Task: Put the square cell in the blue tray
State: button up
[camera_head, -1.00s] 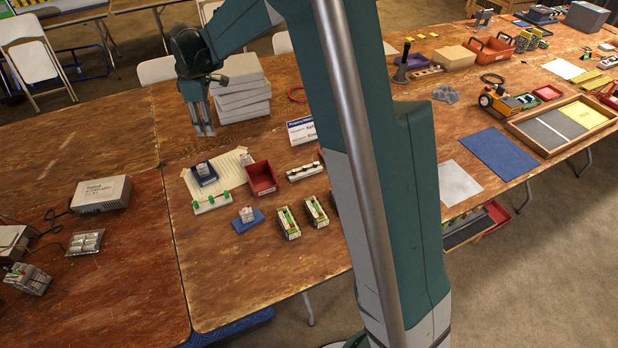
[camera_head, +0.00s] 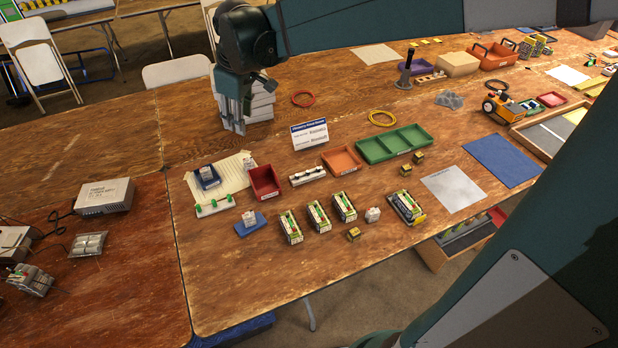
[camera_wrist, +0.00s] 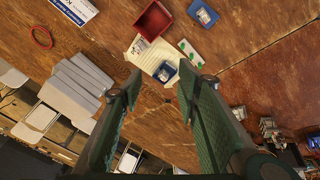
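A small blue tray (camera_head: 206,184) sits on a cream sheet at the left of the table, with a pale cell (camera_head: 206,172) in it. The tray also shows in the wrist view (camera_wrist: 160,79). Another pale cell (camera_head: 249,218) stands on a flat blue pad (camera_head: 239,227) nearer the front edge. A third (camera_head: 249,163) is on the sheet beside the red tray, and a fourth (camera_head: 372,214) is loose on the table. I cannot tell which is the square one. My gripper (camera_head: 234,128) is open and empty, above and behind the sheet; its fingers (camera_wrist: 158,85) are wide apart.
Red (camera_head: 264,195), orange (camera_head: 355,163) and green (camera_head: 420,137) trays stand in a row, with a white sign (camera_head: 309,135) behind. Several battery-like blocks (camera_head: 319,216) stand in front. Stacked grey boxes (camera_head: 262,104) are beside my gripper.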

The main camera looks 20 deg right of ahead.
jog(key=s+d+m+t, duration=0.1)
jog(key=s+d+m, duration=0.1)
jog(key=s, duration=0.7)
jog(key=s+d+f+m+t, duration=0.1)
jog(key=s+d+m, duration=0.2)
jog(key=s, duration=0.7)
jog(key=s+d+f+m+t, duration=0.1)
jog(key=s+d+m, duration=0.2)
jog(key=s, duration=0.6)
jog(key=shift+s+d+f+m+t, duration=0.15)
jog(key=shift+s+d+m+t, duration=0.15)
jog(key=shift+s+m, duration=0.1)
